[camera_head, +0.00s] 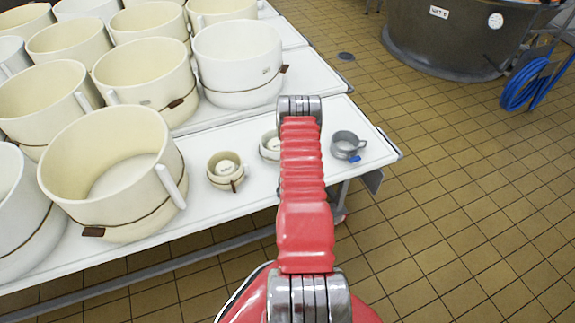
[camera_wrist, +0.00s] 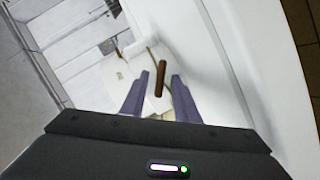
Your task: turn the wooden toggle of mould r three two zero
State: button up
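A brown wooden toggle (camera_wrist: 160,78) shows in the wrist view on a cord across a pale mould (camera_wrist: 151,104). My gripper (camera_wrist: 160,75) is open, with one grey-purple finger on each side of the toggle in the picture. Gaps show between toggle and fingers; I cannot tell whether the toggle is in their depth. In the head view, a white mould (camera_head: 236,50) at the table's right end has a small brown toggle (camera_head: 284,69) on its right side. My red arm hides the gripper there. No mould number is readable, so I cannot confirm which is r320.
Several large cream moulds (camera_head: 150,72) crowd the white table (camera_head: 210,122) at left. Two small cups (camera_head: 225,168) (camera_head: 268,146) and a grey metal cup (camera_head: 347,144) stand near its front edge. A dark vat (camera_head: 440,45) and blue hose (camera_head: 518,88) stand behind. Tiled floor is clear at right.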

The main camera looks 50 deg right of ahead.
jog(key=shift+s+a, duration=0.1)
jog(key=v, duration=1.3)
jog(key=shift+s+a, duration=0.15)
jog(key=shift+a, duration=0.1)
